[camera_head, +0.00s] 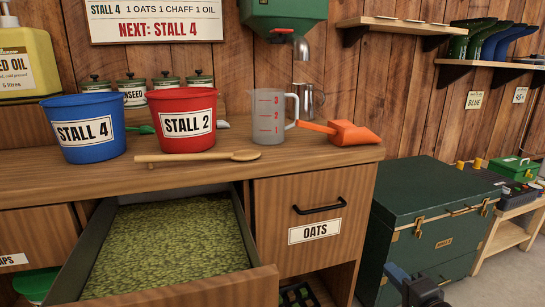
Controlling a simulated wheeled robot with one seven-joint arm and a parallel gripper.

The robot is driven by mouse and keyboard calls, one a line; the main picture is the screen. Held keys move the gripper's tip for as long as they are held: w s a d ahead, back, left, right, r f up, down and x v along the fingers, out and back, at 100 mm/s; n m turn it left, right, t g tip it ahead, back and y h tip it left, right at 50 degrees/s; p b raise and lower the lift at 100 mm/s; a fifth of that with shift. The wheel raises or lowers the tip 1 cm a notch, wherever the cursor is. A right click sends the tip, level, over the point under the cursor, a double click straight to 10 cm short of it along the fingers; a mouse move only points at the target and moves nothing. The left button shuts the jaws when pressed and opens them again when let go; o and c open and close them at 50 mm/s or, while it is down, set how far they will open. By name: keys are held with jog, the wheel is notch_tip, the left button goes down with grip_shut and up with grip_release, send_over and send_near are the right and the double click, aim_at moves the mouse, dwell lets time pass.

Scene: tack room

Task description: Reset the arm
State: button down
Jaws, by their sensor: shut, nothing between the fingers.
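My gripper (416,287) shows only in part at the bottom edge, right of centre, in front of the green trunk. It is shut and empty. It is apart from the counter and the open drawer. The rest of my arm is out of view below.
An open drawer (258,289) of green chaff juts out at lower left. The counter (330,158) bears a blue bucket (84,146), a red bucket (185,140), a wooden spoon (200,157), a clear jug (268,135) and an orange scoop (352,134). A green trunk (420,205) stands right.

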jog(key=s+f+n+g+h, duration=0.1)
jog(key=s+f, duration=0.2)
jog(key=s, duration=0.3)
jog(key=s+a+f+n+h, duration=0.1)
jog(key=s+f+n, duration=0.15)
jog(key=s, duration=0.45)
jog(key=s+f+g+h, duration=0.1)
jog(key=s+f, duration=0.2)
jog(key=s, duration=0.3)
jog(key=s+a+r+n+h, duration=0.1)
jog(key=s+a+r+n, duration=0.15)
jog(key=s, duration=0.75)
jog(key=s+a+r+n, duration=0.1)
jog(key=s+r+n, duration=0.15)
jog(key=s, duration=0.75)
jog(key=s+a+r+n, duration=0.3)
jog(key=s+r+n, duration=0.2)
jog(key=s+r, duration=0.4)
notch_tip(320, 180, up, 21)
jog(key=p, duration=2)
jog(key=shift+s+a+r+y+p, duration=0.15)
jog(key=shift+s+r+y+p, duration=0.05)
jog(key=shift+s+y+p, duration=0.2)
jog(key=shift+w+n+t, duration=0.1)
jog(key=shift+n+t, duration=0.15)
jog(key=shift+t, duration=0.05)
